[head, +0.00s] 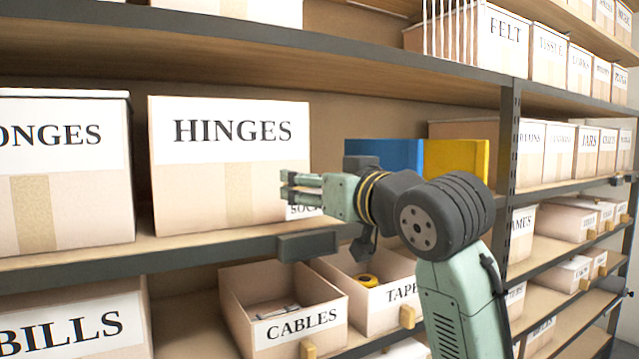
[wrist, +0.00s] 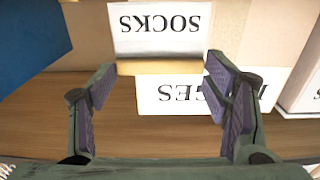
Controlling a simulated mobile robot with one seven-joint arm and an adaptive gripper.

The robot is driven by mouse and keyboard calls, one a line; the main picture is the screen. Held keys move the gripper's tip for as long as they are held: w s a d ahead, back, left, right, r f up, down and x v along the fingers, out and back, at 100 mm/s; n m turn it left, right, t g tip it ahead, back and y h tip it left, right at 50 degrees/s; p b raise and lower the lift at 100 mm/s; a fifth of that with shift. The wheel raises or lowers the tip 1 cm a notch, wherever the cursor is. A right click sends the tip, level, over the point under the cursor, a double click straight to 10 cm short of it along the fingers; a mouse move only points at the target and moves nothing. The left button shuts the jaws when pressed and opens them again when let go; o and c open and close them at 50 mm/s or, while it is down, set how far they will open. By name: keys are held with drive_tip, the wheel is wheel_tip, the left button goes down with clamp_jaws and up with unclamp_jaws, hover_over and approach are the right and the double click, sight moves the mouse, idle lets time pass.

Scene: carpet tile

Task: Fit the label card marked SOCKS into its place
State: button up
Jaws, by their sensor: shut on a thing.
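The SOCKS label card (wrist: 160,28) is white with black letters and has a tan strip along one edge. It appears upside down in the wrist view. My gripper (wrist: 160,70) has its fingertips at the two ends of that strip and is shut on the card. In the head view my gripper (head: 288,190) is in front of the HINGES box's lower right, and part of the card (head: 303,212) shows below the fingers. A dark holder-like block (head: 307,245) is on the shelf edge just below the card, apart from it. Whether it has a slot cannot be seen.
The HINGES box (head: 228,200) stands close behind my gripper. Blue (head: 400,152) and yellow (head: 458,155) bins stand to the right, partly behind my arm. Open CABLES (head: 297,325) and TAPE (head: 385,290) boxes stand on the shelf below. A dark upright (head: 515,140) is at right.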

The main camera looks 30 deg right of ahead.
drive_tip(key=shift+s, duration=0.1)
drive_tip(key=shift+s+f+b, duration=0.2)
drive_tip(key=shift+f+b, duration=0.6)
drive_tip(key=shift+f, duration=0.35)
drive_tip(key=shift+f+b, duration=1.2)
drive_tip(key=shift+f, duration=0.8)
idle(1.7)
drive_tip(key=o, duration=0.9)
